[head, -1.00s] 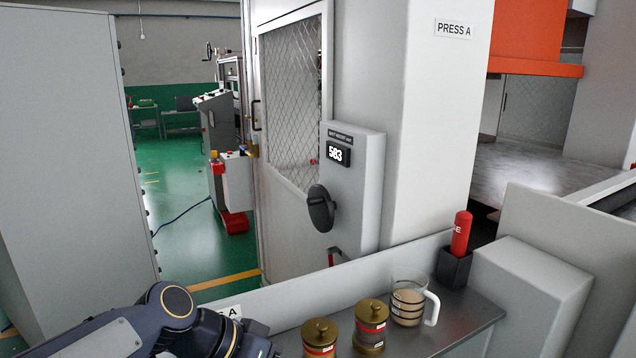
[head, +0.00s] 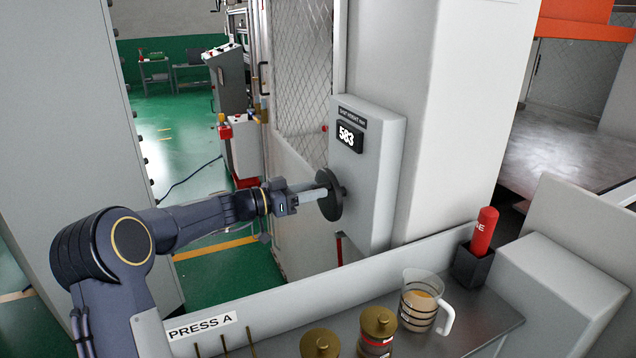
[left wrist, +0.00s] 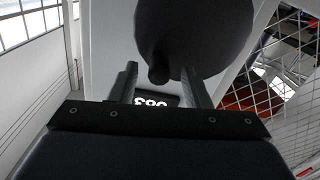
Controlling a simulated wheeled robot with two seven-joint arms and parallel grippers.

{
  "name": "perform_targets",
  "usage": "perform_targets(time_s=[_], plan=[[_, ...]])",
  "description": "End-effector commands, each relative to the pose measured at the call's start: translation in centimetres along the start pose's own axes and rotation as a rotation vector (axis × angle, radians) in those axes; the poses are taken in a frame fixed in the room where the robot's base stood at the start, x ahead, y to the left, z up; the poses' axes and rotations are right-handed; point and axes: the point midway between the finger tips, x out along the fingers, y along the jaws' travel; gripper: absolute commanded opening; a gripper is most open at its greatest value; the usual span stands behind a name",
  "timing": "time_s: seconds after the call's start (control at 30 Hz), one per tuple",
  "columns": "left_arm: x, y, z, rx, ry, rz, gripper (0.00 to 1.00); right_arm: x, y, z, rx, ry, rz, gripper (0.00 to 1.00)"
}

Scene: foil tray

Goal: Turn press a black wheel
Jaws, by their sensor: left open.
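The black wheel (head: 330,195) is mounted on the front of a grey box under a display that reads 583 (head: 350,137). My left gripper (head: 318,192) reaches in from the left with its fingers at the wheel. In the left wrist view the wheel (left wrist: 200,30) fills the top, and a dark knob (left wrist: 158,72) projects from it between the two open fingers (left wrist: 158,82). I cannot tell whether either finger touches the knob. My right gripper is not in view.
A low grey wall with a PRESS A label (head: 202,326) runs below my left arm. A mesh door (head: 303,80) stands left of the box.

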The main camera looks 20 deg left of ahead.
Motion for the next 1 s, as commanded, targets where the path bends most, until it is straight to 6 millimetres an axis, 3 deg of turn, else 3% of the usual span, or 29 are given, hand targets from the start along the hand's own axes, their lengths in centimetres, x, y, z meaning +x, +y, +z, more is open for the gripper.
perform_targets(time_s=[0.2,0.47,0.8,1.0], plan=[[1.9,0.0,-0.1,-0.001,0.0,0.001,0.43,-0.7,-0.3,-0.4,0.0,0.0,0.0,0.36],[2.0,0.0,0.0,0.0,-0.001,0.0,0.43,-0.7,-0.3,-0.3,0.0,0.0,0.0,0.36],[2.0,0.0,0.0,-0.001,-0.001,0.0,0.0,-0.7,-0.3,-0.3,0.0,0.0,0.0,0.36],[2.0,0.0,0.0,-0.001,-0.001,-0.001,0.0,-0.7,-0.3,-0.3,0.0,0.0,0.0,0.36]])
